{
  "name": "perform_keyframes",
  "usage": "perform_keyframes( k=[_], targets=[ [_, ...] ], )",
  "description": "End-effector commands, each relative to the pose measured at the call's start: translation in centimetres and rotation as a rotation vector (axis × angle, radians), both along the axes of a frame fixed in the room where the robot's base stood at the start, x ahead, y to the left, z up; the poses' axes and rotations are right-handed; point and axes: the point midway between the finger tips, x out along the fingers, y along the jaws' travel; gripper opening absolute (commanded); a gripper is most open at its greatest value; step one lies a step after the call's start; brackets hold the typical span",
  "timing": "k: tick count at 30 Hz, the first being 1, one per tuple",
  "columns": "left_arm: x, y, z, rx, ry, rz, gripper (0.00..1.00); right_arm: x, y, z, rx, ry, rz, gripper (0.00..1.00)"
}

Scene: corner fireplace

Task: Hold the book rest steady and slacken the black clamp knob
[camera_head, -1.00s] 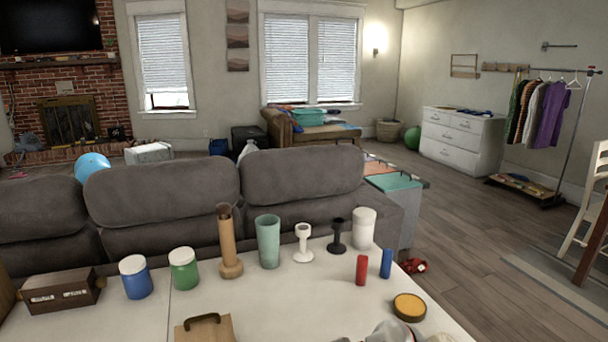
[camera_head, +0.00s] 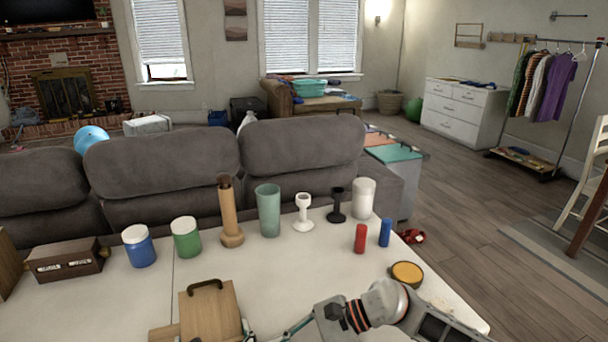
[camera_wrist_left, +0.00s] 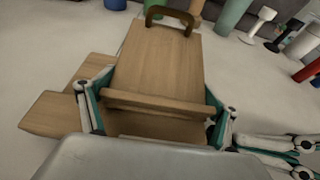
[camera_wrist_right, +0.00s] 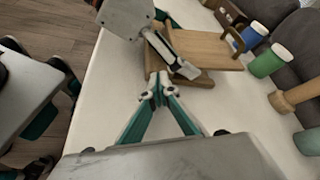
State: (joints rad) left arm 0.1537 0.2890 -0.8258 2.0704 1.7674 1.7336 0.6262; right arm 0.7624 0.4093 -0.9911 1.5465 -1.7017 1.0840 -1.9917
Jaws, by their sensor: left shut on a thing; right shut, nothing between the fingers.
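The book rest is a wooden board with a dark arched handle (camera_head: 208,302) at the bottom of the head view. It fills the middle of the left wrist view (camera_wrist_left: 160,62). My left gripper (camera_wrist_left: 158,112) is shut on the book rest, with one finger at each side of its lower part. My right gripper (camera_wrist_right: 157,88) is shut and empty, its fingertips close to the book rest (camera_wrist_right: 205,50) and my left gripper. I cannot tell whether it touches. It also shows at the right of the left wrist view. I cannot make out the black clamp knob in any view.
On the white table, a brown box (camera_head: 68,261), blue jar (camera_head: 140,247), green jar (camera_head: 186,238), wooden stand (camera_head: 230,220) and green tumbler (camera_head: 268,211) line the far side. A yellow-lidded tin (camera_head: 406,274) stands near my right arm. A grey sofa (camera_head: 180,165) is behind.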

Motion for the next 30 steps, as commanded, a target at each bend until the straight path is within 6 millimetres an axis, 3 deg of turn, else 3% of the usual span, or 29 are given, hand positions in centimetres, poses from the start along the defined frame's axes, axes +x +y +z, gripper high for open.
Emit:
perform_keyframes(
  k=[30],
  targets=[
    [-0.07,-0.16,-0.04,-0.002,0.001,-0.004,0.62,1.04,0.26,0.11,-0.003,-0.002,-0.003,0.00]
  ],
)
